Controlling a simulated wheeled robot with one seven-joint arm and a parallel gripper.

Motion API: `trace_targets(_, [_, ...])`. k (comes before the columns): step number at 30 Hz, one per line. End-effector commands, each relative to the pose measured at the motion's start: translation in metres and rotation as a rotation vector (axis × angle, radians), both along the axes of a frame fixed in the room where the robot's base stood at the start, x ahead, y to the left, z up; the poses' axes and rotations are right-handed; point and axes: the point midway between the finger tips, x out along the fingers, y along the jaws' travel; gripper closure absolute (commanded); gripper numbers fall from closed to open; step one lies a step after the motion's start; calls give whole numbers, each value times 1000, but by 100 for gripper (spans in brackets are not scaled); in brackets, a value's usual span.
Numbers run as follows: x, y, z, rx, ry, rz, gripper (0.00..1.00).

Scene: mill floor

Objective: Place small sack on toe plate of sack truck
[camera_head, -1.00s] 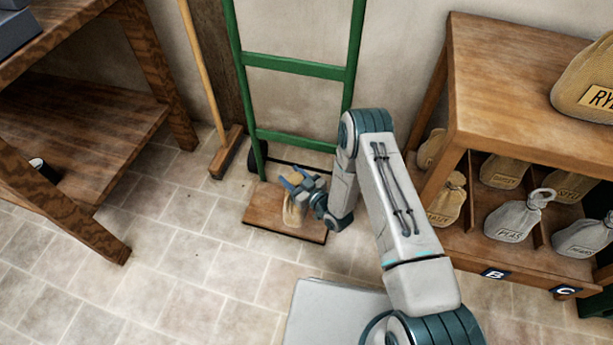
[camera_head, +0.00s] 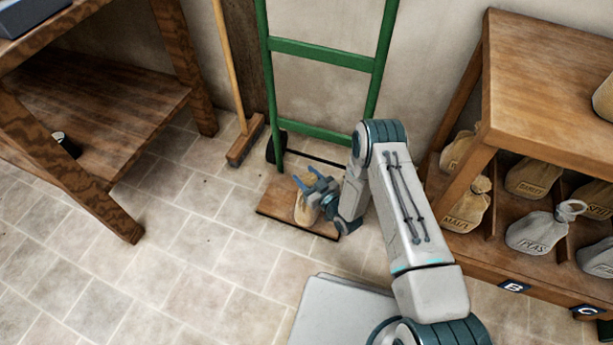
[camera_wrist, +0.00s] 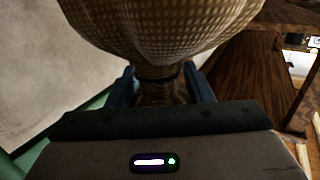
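The small tan sack (camera_head: 305,209) is upright at the wooden toe plate (camera_head: 272,208) of the green sack truck (camera_head: 322,51). Its base appears to be on the plate, but I cannot tell for certain whether it bears there. My gripper (camera_head: 307,179) is at the top of the sack, coming from the right. In the wrist view the sack's body (camera_wrist: 160,25) fills the top, and its tied neck (camera_wrist: 160,88) lies between my two blue fingers (camera_wrist: 162,86), which look closed on it. The sack's label is hidden.
A broom (camera_head: 245,140) leans on the wall left of the truck. A wooden table (camera_head: 100,190) stands at left. At right, a wooden rack (camera_head: 540,85) holds several sacks, including a grey one (camera_head: 540,232). Tiled floor (camera_head: 190,270) in front is clear.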

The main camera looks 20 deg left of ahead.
Motion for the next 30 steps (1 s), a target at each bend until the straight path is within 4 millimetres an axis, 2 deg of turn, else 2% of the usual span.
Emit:
trace_targets(1, [0, 0, 0, -1, 1, 0, 40])
trace_targets(2, [0, 0, 0, -1, 1, 0, 32])
trace_targets(13, [0, 0, 4, 0, 0, 0, 32])
trace_targets(17, [-11, -16, 4, -2, 5, -2, 32])
trace_targets(24, [-42, -59, 8, -2, 5, -2, 32])
trace_targets(30, [-62, -86, 9, -3, 3, -2, 32])
